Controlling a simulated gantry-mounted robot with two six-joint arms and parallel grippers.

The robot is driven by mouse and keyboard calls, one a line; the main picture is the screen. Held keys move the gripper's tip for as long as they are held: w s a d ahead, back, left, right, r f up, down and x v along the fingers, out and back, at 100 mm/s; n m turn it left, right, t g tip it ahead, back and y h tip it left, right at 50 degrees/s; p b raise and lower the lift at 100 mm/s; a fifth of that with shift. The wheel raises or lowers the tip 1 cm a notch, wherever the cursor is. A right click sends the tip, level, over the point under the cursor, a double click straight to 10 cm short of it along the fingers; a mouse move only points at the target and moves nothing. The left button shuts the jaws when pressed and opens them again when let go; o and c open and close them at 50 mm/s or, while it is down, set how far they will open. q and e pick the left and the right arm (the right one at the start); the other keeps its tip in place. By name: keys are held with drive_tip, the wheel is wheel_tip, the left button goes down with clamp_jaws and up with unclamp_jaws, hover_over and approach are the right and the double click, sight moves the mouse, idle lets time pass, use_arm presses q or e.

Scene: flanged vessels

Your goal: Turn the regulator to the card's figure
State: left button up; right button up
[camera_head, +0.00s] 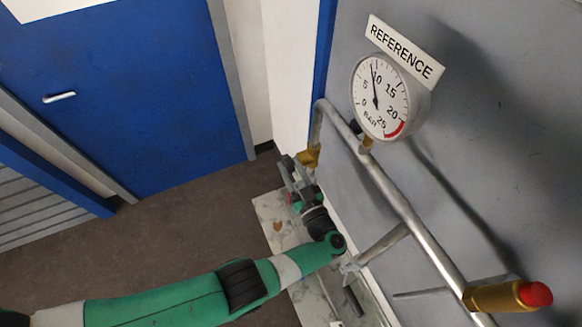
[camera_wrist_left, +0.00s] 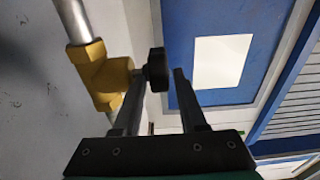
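The regulator is a brass body (camera_wrist_left: 104,76) with a black knob (camera_wrist_left: 157,70) in the left wrist view. In the head view its brass body (camera_head: 309,157) sits at the far end of the pipe. My left gripper (camera_head: 288,170) is beside it; in the left wrist view its open fingers (camera_wrist_left: 159,78) stand either side of the knob. A gap shows between the knob and the right-hand finger; contact on the other side is unclear. The round gauge (camera_head: 380,97) reads close to 10 bar. A sign (camera_head: 402,51) above it says REFERENCE. I see no readable card figure.
A metal pipe (camera_head: 405,215) runs along the grey wall (camera_head: 480,110). A brass fitting with a red end (camera_head: 510,296) juts out at lower right. A pale marbled slab (camera_head: 275,215) lies below the pipe. Blue doors (camera_head: 130,90) and open floor are at left.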

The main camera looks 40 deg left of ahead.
use_arm(q)
drive_tip(key=r+b+v, duration=0.1)
drive_tip(key=b+v, duration=0.1)
drive_tip(key=v, duration=0.9)
drive_tip(key=shift+s+d+f, duration=0.15)
drive_tip(key=shift+d+f, duration=0.15)
drive_tip(key=shift+f, duration=0.15)
